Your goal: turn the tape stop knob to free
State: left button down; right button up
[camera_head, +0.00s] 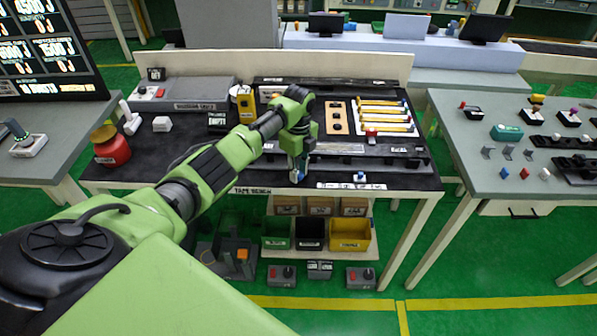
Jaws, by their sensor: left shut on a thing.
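My left gripper (297,174) points down at the front edge of the black-topped tape bench (215,178). It is shut on a small blue thing, mostly hidden by the fingers; I cannot tell whether this is the tape stop knob. A small blue knob (361,177) stands to the right of the gripper, apart from it, among white labels (340,186) too small to read. Its turn position cannot be made out. My right gripper is not in view.
A wooden plate (338,116) and yellow strips (383,104) lie on the bench behind the gripper. A red jar (110,147) stands at the left. A grey side table (470,136) with small parts is at the right. Bins (350,235) sit below the bench.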

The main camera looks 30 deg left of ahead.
aim_at(299, 174)
pick_arm(q)
jog(key=shift+m, duration=0.6)
jog(key=shift+r, duration=0.1)
jog(key=c, duration=2.1)
grip_release()
notch_tip(299, 174, up, 12)
